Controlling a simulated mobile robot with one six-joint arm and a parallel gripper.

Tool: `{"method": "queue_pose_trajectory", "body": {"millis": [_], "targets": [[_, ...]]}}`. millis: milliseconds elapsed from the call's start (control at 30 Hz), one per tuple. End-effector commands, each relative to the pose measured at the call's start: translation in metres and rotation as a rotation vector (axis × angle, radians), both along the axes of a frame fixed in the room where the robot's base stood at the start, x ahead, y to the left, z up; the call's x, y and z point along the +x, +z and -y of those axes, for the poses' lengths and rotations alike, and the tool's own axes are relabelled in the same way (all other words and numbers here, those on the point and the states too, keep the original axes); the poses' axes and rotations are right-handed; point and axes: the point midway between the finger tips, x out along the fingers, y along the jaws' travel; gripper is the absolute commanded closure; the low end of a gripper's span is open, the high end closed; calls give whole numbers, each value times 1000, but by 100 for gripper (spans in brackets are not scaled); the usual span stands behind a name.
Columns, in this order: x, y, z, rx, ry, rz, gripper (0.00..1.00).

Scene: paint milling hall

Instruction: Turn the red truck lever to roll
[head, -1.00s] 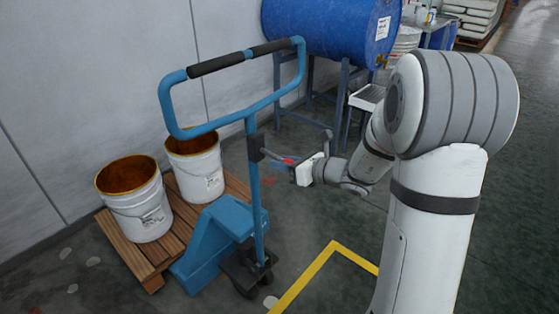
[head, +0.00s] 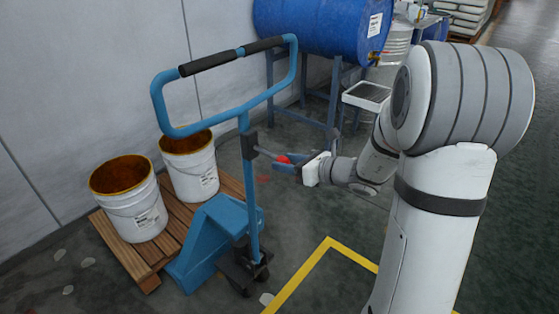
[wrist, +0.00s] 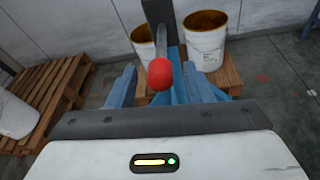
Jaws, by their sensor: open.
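The blue pallet truck (head: 218,235) stands on the floor with its handle loop (head: 222,92) upright. Its lever ends in a red knob (head: 283,159) and reaches out from a dark bracket (head: 249,145) on the handle post. In the wrist view the red knob (wrist: 160,73) sits in the middle, between the two blue fingers of my gripper (wrist: 158,86). The fingers stand apart, with a gap on each side of the knob. In the head view my gripper (head: 292,163) is right at the lever's end. Whether the knob touches anything is unclear.
Two white buckets (head: 142,222) (head: 205,178) stand on a wooden pallet (head: 150,283) behind the truck, by the grey wall. A blue drum (head: 325,30) lies on a stand at the back. A yellow line (head: 300,274) marks the open floor in front.

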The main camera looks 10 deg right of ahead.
Motion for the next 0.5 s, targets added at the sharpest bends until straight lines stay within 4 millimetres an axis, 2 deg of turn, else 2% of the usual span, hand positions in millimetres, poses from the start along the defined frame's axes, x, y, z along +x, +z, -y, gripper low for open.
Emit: {"method": "queue_pose_trajectory", "body": {"millis": [33,200,500], "targets": [[-6,4,9,-1,-5,1,54],[-22,9,25,-1,-3,0,54],[-29,11,33,0,0,0,54]]}}
